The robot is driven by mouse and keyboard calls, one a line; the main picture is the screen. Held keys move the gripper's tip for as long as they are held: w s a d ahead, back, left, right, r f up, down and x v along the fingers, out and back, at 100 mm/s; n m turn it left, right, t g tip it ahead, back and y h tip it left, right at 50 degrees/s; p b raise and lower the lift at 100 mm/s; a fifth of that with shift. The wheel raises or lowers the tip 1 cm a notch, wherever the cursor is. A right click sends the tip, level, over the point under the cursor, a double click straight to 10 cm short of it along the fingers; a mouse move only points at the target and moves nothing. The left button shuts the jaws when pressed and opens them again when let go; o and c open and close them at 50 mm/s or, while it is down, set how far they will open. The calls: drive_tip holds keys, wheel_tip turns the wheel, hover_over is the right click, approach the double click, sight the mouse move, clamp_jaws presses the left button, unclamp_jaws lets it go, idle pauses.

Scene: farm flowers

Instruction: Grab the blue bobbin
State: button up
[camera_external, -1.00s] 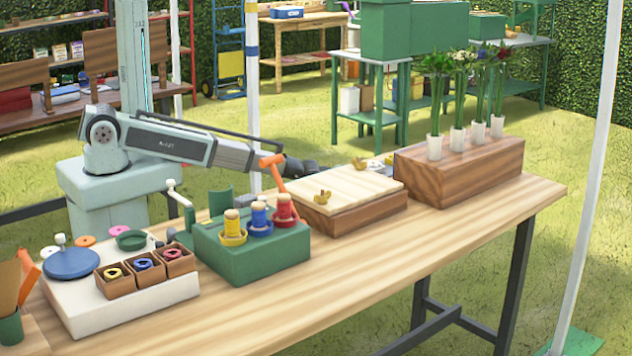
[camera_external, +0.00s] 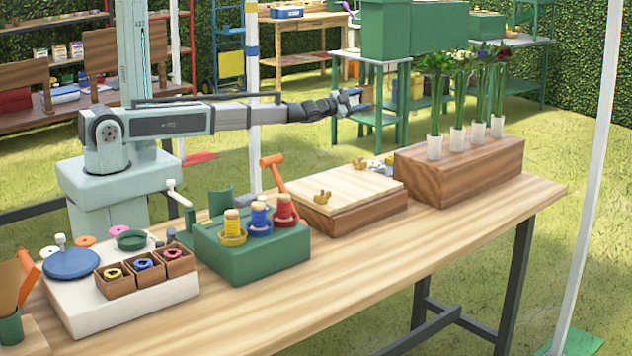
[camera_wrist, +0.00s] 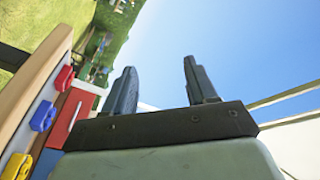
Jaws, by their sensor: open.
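The blue bobbin (camera_external: 259,217) stands upright in a blue cup on the green block (camera_external: 255,262), between a yellow bobbin (camera_external: 232,225) and a red bobbin (camera_external: 284,209). My gripper (camera_external: 354,100) is raised well above the table, to the right of and higher than the bobbins, and apart from them. In the wrist view its two fingers (camera_wrist: 160,72) are spread with only sky between them. A blue item (camera_wrist: 43,116) shows at the left of that view between a red and a yellow one; I cannot tell whether it is the bobbin.
An orange-handled tool (camera_external: 272,172) rises behind the red bobbin. A white board (camera_external: 150,300) with small wooden boxes lies left of the green block. A pale-topped wooden block (camera_external: 345,190) and a flower stand (camera_external: 460,180) are at right. The table's front strip is clear.

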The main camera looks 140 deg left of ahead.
drive_tip(key=w+d+r+n+h, duration=0.15)
drive_tip(key=w+d, duration=0.25)
drive_tip(key=w, duration=0.8)
drive_tip(key=w+d+r+n+h, duration=0.1)
drive_tip(key=w+d+n+h, duration=0.2)
drive_tip(key=w, duration=0.9)
drive_tip(key=w+d+r+n+h, duration=0.1)
drive_tip(key=w+d+n+h, duration=0.15)
drive_tip(key=w+d, duration=1.2)
drive_tip(key=w+d+r+n+h, duration=0.15)
drive_tip(key=w+d+h, duration=0.25)
drive_tip(key=w+d, duration=1.1)
drive_tip(key=n+g+h, duration=0.2)
drive_tip(key=g+h, duration=0.3)
drive_tip(key=h, duration=0.1)
approach(257, 203)
drive_tip(key=shift+m, duration=0.25)
wheel_tip(257, 203, down, 5)
drive_tip(key=shift+r, duration=0.1)
drive_tip(key=shift+w+a+f, duration=0.1)
drive_tip(key=shift+a+f, duration=0.15)
drive_tip(key=shift+f, duration=0.9)
drive_tip(key=shift+a+f, duration=0.2)
drive_tip(key=shift+f, duration=0.9)
drive_tip(key=shift+w+a+f, duration=0.1)
drive_tip(key=shift+a+f, duration=0.15)
drive_tip(key=shift+f, duration=0.9)
